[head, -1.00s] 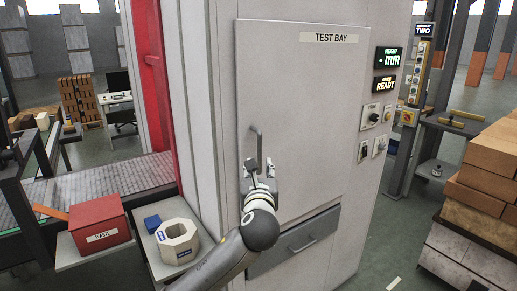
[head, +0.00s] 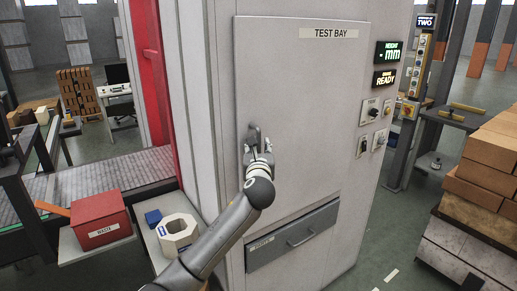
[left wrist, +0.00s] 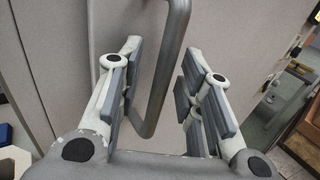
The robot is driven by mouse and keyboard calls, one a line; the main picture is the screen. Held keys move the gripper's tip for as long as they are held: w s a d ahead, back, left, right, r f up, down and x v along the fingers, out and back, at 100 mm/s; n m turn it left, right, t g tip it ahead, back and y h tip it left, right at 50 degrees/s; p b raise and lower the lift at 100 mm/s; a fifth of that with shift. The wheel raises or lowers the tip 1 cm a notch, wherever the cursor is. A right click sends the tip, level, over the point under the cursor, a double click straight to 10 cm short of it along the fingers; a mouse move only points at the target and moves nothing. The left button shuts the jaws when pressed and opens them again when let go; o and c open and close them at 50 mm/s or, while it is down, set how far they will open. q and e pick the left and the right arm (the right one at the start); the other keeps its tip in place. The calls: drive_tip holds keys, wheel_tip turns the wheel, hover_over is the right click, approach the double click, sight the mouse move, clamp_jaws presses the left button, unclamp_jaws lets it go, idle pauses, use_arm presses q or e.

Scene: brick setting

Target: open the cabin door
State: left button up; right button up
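The cabin door (head: 290,95) is a flat light grey panel with a "TEST BAY" label at its top. It looks closed in its frame. Its upright grey bar handle (head: 253,130) is near the left edge, partly hidden by my left gripper (head: 258,149). In the left wrist view the handle (left wrist: 169,65) stands between the two spread fingers. A gap shows on each side of its lower part, so the gripper is open around it, not closed on it. My right gripper is not in view.
A grey drawer (head: 292,238) is below the door. Control switches and a "READY" display (head: 385,80) are to its right. A red waste box (head: 101,219), a blue block (head: 153,218) and a pale ring-shaped block (head: 177,235) sit at left. Stacked bricks (head: 490,165) stand at right.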

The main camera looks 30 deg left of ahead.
use_arm(q)
clamp_jaws()
idle(0.4)
